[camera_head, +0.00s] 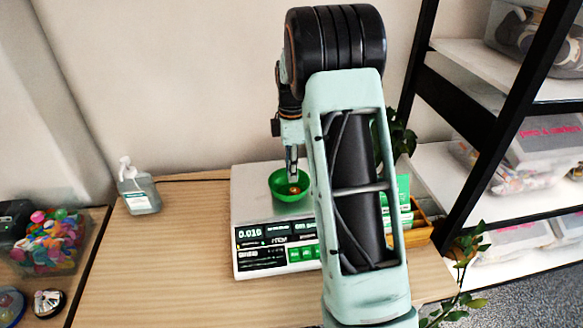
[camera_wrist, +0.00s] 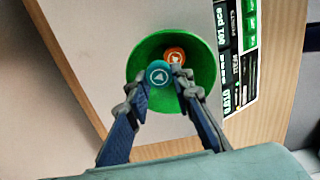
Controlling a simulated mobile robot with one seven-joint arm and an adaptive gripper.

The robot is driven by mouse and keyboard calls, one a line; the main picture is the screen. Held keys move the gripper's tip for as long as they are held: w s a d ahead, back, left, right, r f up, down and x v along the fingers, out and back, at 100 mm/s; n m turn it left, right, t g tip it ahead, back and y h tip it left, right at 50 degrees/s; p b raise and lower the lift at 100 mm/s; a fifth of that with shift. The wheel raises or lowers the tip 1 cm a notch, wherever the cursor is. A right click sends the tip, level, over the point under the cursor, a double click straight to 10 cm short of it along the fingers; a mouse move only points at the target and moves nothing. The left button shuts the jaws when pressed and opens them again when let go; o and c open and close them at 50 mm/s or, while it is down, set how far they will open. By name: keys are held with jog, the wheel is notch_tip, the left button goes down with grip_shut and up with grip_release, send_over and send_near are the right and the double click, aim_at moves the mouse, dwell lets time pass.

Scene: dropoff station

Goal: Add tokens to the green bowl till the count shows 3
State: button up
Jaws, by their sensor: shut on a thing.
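The green bowl (camera_head: 278,191) stands on the pan of a counting scale (camera_head: 245,203). An orange token (camera_wrist: 174,55) lies inside the bowl (camera_wrist: 140,60). My gripper (camera_head: 292,178) points down over the bowl. In the wrist view, my gripper (camera_wrist: 163,76) is shut on a teal token (camera_wrist: 157,73) with a white arrow mark, held over the bowl beside the orange token. The scale's display (camera_head: 249,232) seems to read 0.010; in the wrist view, its count (camera_wrist: 221,37) seems to read 001 pce.
My arm hides the scale's right part. A wooden tray (camera_head: 418,222) with a green-and-white pack stands to its right. A sanitizer bottle (camera_head: 139,194) stands at left, and a bin of colourful pieces (camera_head: 52,241) beyond. A black-framed shelf (camera_head: 490,128) is at right. The table's left front is clear.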

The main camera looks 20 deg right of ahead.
jog(key=o, duration=0.8)
notch_tip(320, 180, up, 12)
jog(key=shift+r, duration=0.1)
dwell(0.3)
